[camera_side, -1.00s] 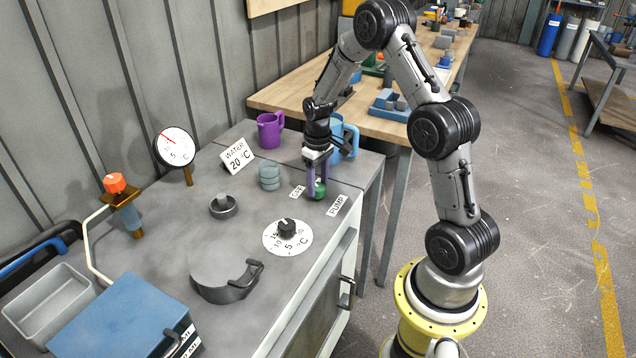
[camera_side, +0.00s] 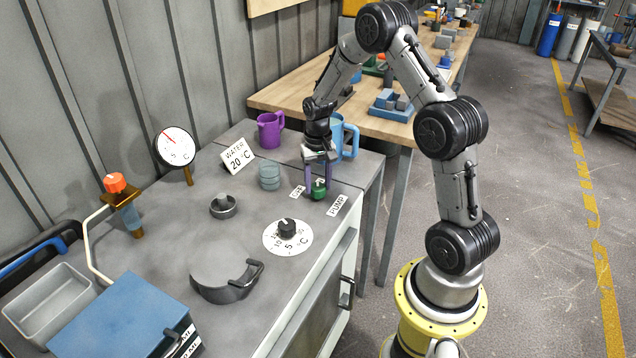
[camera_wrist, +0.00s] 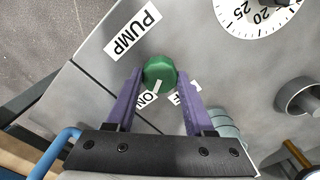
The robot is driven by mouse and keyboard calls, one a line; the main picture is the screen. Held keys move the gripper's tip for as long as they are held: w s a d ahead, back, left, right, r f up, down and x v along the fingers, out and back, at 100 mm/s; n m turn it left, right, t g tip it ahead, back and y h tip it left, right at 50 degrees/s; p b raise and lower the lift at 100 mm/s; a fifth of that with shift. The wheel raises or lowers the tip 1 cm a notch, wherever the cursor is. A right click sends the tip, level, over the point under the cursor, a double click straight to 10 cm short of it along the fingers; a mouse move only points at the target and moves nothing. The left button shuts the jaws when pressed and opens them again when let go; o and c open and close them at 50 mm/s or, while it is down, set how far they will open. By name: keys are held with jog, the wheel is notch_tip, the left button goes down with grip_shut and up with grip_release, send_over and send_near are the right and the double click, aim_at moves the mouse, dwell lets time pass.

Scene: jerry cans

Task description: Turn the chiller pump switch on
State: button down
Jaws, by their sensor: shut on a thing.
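The green pump switch knob (camera_side: 319,190) sits on the bench top beside the PUMP label (camera_side: 337,205). In the wrist view the green knob (camera_wrist: 159,71) lies between the purple fingers of my gripper (camera_wrist: 156,76), which is shut on it. The knob's white mark points down-left, toward the ON label (camera_wrist: 147,98). Another label (camera_wrist: 178,98) is partly hidden by the right finger. The PUMP label also shows in the wrist view (camera_wrist: 132,32). In the side view my gripper (camera_side: 318,185) points down over the knob.
A temperature dial (camera_side: 287,237) is near the knob. Stacked blue-grey discs (camera_side: 269,176), a purple mug (camera_side: 270,130), a blue jug (camera_side: 349,139) and the WATER 20 °C sign (camera_side: 238,156) stand nearby. A round gauge (camera_side: 175,146) is further left.

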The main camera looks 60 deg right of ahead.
aim_at(317, 187)
jog(key=shift+w+r, duration=0.1)
jog(key=shift+c, duration=1.4)
grip_release()
notch_tip(317, 187, up, 14)
jog(key=s+a+r+n+t, duration=0.2)
jog(key=s+a+r, duration=0.1)
jog(key=a+r, duration=0.4)
jog(key=s+a+r+n+t, duration=0.2)
jog(key=s+a+r, duration=0.1)
jog(key=a+r, duration=0.35)
jog(key=s+a+f+n, duration=0.2)
jog(key=s+a, duration=0.1)
jog(key=s, duration=0.4)
jog(key=s+a+f+n+t, duration=0.1)
jog(key=s+a+f+n, duration=0.1)
jog(key=s, duration=0.5)
jog(key=shift+s+a+f+n+t, duration=0.3)
jog(key=shift+s+a+n, duration=0.15)
jog(key=shift+a, duration=0.75)
